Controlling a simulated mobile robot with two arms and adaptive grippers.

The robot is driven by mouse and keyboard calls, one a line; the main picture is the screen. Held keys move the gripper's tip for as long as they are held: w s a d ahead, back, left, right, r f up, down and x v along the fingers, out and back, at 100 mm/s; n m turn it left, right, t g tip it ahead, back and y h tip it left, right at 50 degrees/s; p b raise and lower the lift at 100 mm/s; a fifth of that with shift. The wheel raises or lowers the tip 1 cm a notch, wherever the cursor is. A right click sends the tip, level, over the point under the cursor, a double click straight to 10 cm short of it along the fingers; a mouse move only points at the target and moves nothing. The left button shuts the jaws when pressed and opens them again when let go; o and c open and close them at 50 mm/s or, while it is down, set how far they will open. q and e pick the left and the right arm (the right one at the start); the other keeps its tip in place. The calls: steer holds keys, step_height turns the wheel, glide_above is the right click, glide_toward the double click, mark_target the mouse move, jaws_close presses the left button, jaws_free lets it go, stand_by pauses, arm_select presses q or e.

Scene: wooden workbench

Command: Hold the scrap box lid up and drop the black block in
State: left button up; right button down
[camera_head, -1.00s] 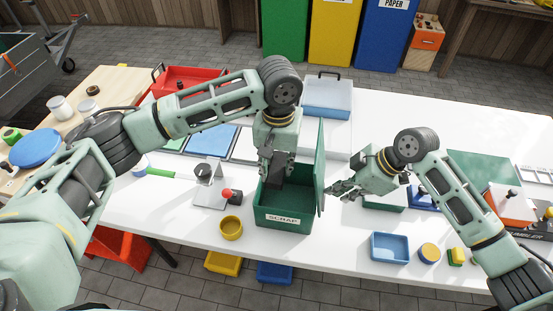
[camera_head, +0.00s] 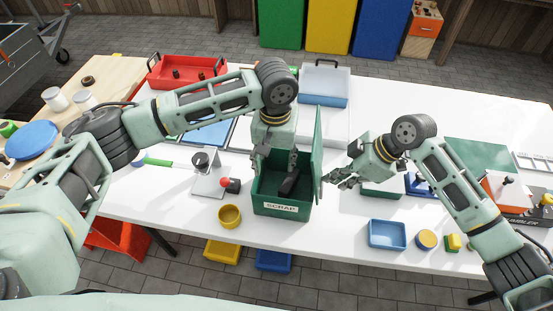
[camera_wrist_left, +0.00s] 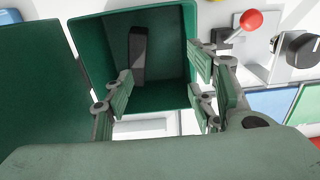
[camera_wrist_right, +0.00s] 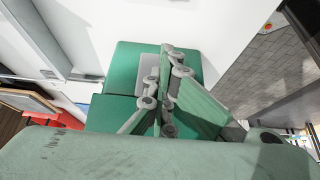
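The green scrap box (camera_head: 280,209) stands on the white table with its lid (camera_head: 317,155) upright at its right side. The black block (camera_head: 290,182) is inside the box; the left wrist view shows it leaning at the inner wall (camera_wrist_left: 138,55). My left gripper (camera_head: 275,172) is over the box opening, its fingers spread and empty (camera_wrist_left: 160,90). My right gripper (camera_head: 328,180) is right beside the lid, at its outer face. In the right wrist view its fingers (camera_wrist_right: 165,95) are close together by a green panel; whether they grip the lid edge is unclear.
A yellow round cup (camera_head: 230,216) and a stand with a red knob (camera_head: 212,180) are left of the box. A blue tray (camera_head: 387,234) and a yellow round piece (camera_head: 427,239) are to the right. A red tray (camera_head: 187,72) is behind.

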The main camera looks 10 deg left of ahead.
steer(key=shift+s+a+f, duration=0.25)
steer(key=shift+f, duration=0.05)
arm_select(q)
step_height(320, 180, up, 12)
steer(key=shift+s+d, duration=0.3)
steer(key=shift+r, duration=0.15)
arm_select(e)
steer(key=shift+r, duration=0.1)
arm_select(q)
step_height(320, 180, up, 7)
steer(key=p, duration=0.7)
steer(key=shift+w+a, duration=0.2)
steer(key=shift+a, duration=0.1)
arm_select(e)
step_height(320, 180, up, 8)
steer(key=shift+w, duration=0.3)
steer(key=shift+f, duration=0.2)
